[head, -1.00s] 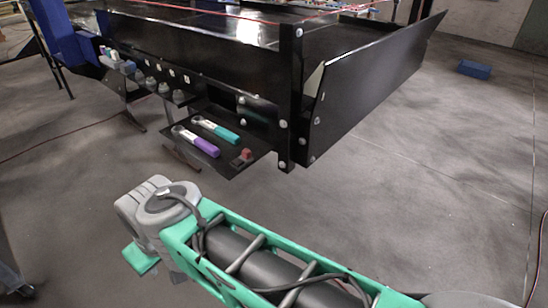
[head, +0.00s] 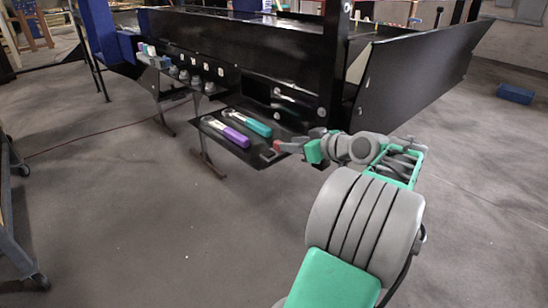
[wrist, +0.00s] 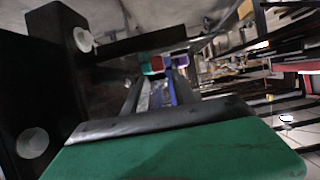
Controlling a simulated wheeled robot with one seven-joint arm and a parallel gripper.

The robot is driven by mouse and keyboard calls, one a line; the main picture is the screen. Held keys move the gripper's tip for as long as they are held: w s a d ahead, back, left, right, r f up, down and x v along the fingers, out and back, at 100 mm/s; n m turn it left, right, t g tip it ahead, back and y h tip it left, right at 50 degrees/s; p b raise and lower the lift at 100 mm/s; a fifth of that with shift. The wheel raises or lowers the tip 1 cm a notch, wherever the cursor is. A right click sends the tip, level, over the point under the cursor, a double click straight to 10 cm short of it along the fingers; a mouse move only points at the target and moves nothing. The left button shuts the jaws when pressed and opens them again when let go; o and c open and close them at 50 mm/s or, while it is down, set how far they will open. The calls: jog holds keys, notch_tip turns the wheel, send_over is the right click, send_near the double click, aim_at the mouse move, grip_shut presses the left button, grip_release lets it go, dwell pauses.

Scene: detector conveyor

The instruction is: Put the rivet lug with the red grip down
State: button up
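The rivet lug with the red grip (head: 277,146) is at the right front corner of the small black shelf (head: 222,152), and its dark base shows just below the red. My gripper (head: 284,147) reaches in from the right, with its fingertips at the red grip. In the wrist view my gripper's fingers (wrist: 158,92) point away from the camera, and a small patch of red (wrist: 157,64) shows near their tips. The fingertips are too small and dark to tell whether they are closed on the grip or apart around it.
A purple-handled tool (head: 235,138) and a teal-handled tool (head: 254,125) lie on the shelf left of the lug. The black conveyor frame and its upright post (head: 334,65) stand close behind. Several grey knobs (head: 195,80) line the frame further left. The floor in front is clear.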

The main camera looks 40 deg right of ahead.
aim_at(278, 142)
jog(key=p+x, duration=0.1)
jog(key=x, duration=0.6)
jog(key=shift+w+d, duration=0.1)
jog(key=shift+w, duration=0.15)
jog(key=shift+r, duration=0.1)
jog(key=shift+c, duration=0.5)
grip_shut()
